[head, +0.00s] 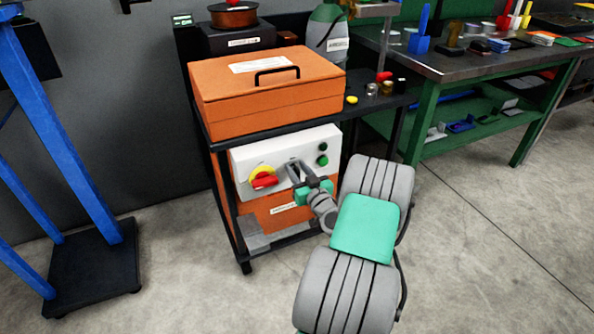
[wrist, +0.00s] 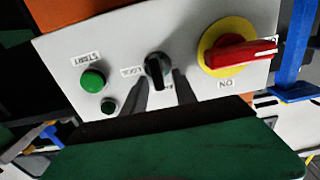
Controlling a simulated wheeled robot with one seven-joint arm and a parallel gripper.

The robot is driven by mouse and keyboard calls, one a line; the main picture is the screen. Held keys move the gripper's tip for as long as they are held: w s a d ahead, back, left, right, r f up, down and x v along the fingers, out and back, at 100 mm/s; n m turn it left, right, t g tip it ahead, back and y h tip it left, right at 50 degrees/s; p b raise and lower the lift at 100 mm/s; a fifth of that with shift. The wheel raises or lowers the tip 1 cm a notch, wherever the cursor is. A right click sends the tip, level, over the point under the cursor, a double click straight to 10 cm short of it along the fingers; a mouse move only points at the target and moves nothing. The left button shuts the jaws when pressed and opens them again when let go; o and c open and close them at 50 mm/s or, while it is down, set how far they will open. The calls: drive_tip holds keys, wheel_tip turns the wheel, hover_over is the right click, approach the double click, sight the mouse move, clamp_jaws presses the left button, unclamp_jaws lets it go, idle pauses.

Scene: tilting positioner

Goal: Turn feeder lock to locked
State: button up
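The feeder lock appears to be the small black rotary knob (wrist: 157,70) on the white control panel (wrist: 60,50). In the wrist view its bar stands nearly upright in the picture, and a small label beside it is too blurred to read surely. My gripper (wrist: 160,78) is open, with one dark finger on each side of the knob and a narrow gap seeming to remain. In the head view my gripper (head: 294,168) reaches the middle of the panel (head: 243,157) and hides most of the knob.
A red handle (head: 264,181) on a yellow disc sits beside the knob. Green buttons (head: 323,147) are on its other side. An orange case (head: 265,100) rests on the cart above the panel. A green workbench (head: 430,62) stands right; blue posts (head: 60,130) stand left.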

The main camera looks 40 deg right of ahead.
drive_tip(key=shift+w, duration=0.1)
drive_tip(key=shift+c, duration=0.2)
clamp_jaws()
idle(0.4)
